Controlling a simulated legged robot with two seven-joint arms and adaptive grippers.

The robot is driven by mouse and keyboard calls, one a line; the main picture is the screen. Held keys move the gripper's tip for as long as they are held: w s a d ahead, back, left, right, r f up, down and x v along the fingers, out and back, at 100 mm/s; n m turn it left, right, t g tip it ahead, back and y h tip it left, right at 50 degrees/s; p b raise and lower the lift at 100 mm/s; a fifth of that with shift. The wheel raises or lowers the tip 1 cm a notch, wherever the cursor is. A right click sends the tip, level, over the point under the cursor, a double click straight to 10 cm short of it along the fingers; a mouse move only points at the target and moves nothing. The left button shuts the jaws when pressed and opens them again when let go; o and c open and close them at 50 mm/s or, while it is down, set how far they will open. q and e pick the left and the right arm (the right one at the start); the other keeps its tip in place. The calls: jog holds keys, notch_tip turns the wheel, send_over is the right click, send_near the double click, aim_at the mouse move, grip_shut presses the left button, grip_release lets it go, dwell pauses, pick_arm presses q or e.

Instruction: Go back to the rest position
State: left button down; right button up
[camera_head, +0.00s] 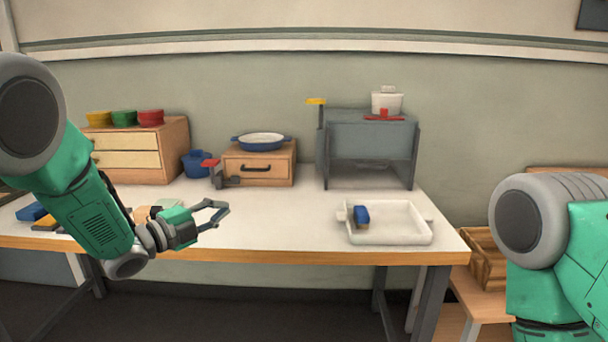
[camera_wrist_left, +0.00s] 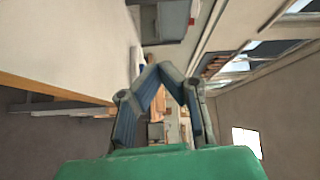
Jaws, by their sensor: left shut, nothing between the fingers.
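My left gripper (camera_head: 224,208) is shut and empty. It hangs in front of the table's front edge, left of the middle, with its fingers pointing right in the head view. In the left wrist view its fingertips (camera_wrist_left: 163,69) meet with nothing between them. My right gripper is out of view; only part of my right arm shows at the right edge. The white table (camera_head: 290,208) stands in front of me. A white tray (camera_head: 398,238) lies on its right part with a blue block-like piece (camera_head: 361,215) inside at the left.
A grey open-fronted box (camera_head: 368,154) with a white pot (camera_head: 387,103) on top stands at the back. A small wooden drawer box (camera_head: 259,167) carries a blue pan (camera_head: 261,140). A larger drawer unit (camera_head: 140,160) stands left. The table's middle is clear.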

pick_arm(q)
jog(key=s+a+f+n+g+y+p, duration=0.1)
jog(key=s+a+f+n+g+y, duration=0.2)
jog(key=s+f+n, duration=0.7)
jog(key=s+a+f+n+g+y+p, duration=0.1)
jog(key=s+a+f+n+y, duration=0.3)
jog(key=s+f, duration=0.65)
jog(key=s+a+f+n+g+y+p, duration=0.1)
jog(key=s+f+n+g, duration=0.3)
jog(key=s, duration=1)
jog(key=s+a+f+n+g+y+p, duration=0.1)
jog(key=s+f+n+g+y, duration=0.3)
jog(key=s, duration=0.9)
jog(key=shift+s+a+f+n+g, duration=0.4)
jog(key=shift+f+n+g, duration=0.2)
jog(key=shift+n, duration=0.5)
jog(key=shift+w, duration=0.2)
